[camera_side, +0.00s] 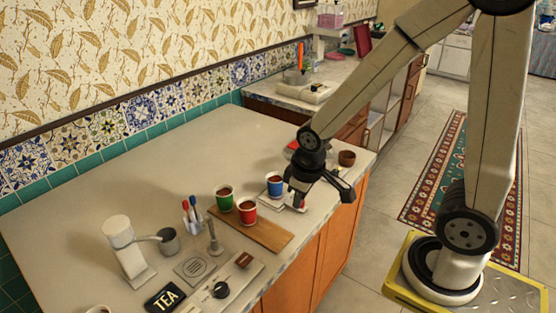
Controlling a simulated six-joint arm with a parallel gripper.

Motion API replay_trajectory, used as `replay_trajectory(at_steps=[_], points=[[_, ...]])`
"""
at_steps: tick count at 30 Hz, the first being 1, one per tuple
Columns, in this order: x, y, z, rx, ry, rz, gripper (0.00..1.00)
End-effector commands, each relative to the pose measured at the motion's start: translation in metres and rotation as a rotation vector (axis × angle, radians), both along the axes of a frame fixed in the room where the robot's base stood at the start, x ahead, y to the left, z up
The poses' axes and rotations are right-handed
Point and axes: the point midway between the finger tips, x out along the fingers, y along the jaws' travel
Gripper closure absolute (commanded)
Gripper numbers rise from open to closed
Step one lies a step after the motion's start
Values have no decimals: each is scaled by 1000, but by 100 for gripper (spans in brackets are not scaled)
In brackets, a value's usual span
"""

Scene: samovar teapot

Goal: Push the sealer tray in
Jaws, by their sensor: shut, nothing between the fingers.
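A pale flat tray (269,198), which looks like the sealer tray, lies low on the counter near its front edge, partly hidden by my gripper. A blue cup (275,183) with brown contents stands upright at this tray. My gripper (298,203) points down just right of the blue cup, over the tray's right part, with its fingers shut and empty. A small red patch shows at the fingertips; I cannot tell whether it is part of the tray or whether I touch it. The sealer's body is mostly hidden behind my gripper; a bit of red (293,144) shows there.
A green cup (224,198) and a red cup (247,213) stand left, by a wooden board (268,236). A small brown bowl (346,158) stands right. A dispenser (122,243), metal cup (168,240) and TEA sign (165,297) are lower left. The counter's back is clear.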

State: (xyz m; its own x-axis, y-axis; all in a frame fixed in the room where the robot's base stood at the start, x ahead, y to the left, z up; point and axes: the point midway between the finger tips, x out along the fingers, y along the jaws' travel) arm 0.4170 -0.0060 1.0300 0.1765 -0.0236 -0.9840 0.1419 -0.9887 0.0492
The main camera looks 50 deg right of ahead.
Motion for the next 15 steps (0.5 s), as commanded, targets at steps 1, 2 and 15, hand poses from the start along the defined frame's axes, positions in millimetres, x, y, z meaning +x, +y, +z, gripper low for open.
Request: replay_trajectory(at_steps=[1, 2, 15], points=[[9, -3, -3, -16, 20, 41, 100], [14, -4, -4, -26, 32, 70, 100], [90, -38, -38, -182, 253, 531, 100]])
